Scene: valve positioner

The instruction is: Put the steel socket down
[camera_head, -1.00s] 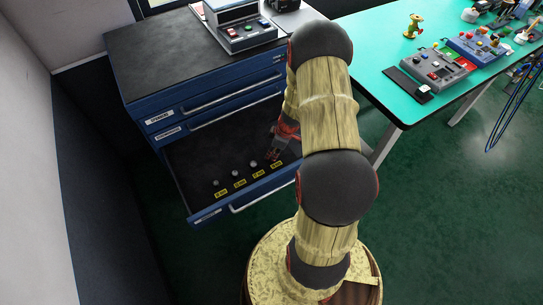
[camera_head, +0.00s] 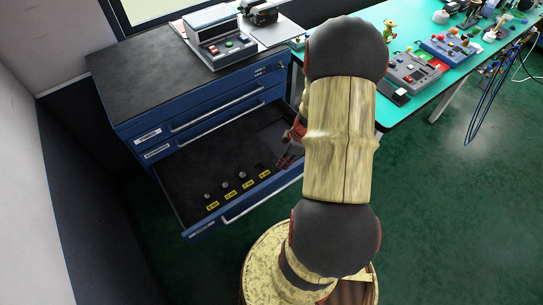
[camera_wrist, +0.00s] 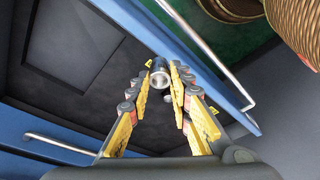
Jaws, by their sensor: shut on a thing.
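The steel socket (camera_wrist: 159,73) is a short bright cylinder with an open round end, in the wrist view. My gripper (camera_wrist: 161,80) has its yellow-padded fingers shut on it near the tips. In the head view my gripper (camera_head: 285,160) is over the right part of the open drawer (camera_head: 185,160), just right of the row of labelled places; the socket is too small to tell there. Three small grey sockets stand in the drawer by yellow labels: one at left (camera_head: 209,196), one in the middle (camera_head: 225,185), one at right (camera_head: 242,175). A dark spot (camera_head: 261,167) shows by the fourth label (camera_head: 264,175).
The drawer's front wall and bar handle (camera_wrist: 205,45) run close to the fingers. A square panel (camera_wrist: 72,45) lies on the drawer floor. The blue cabinet (camera_head: 190,110) carries a control box (camera_head: 220,47). A green table (camera_head: 410,95) with devices stands right.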

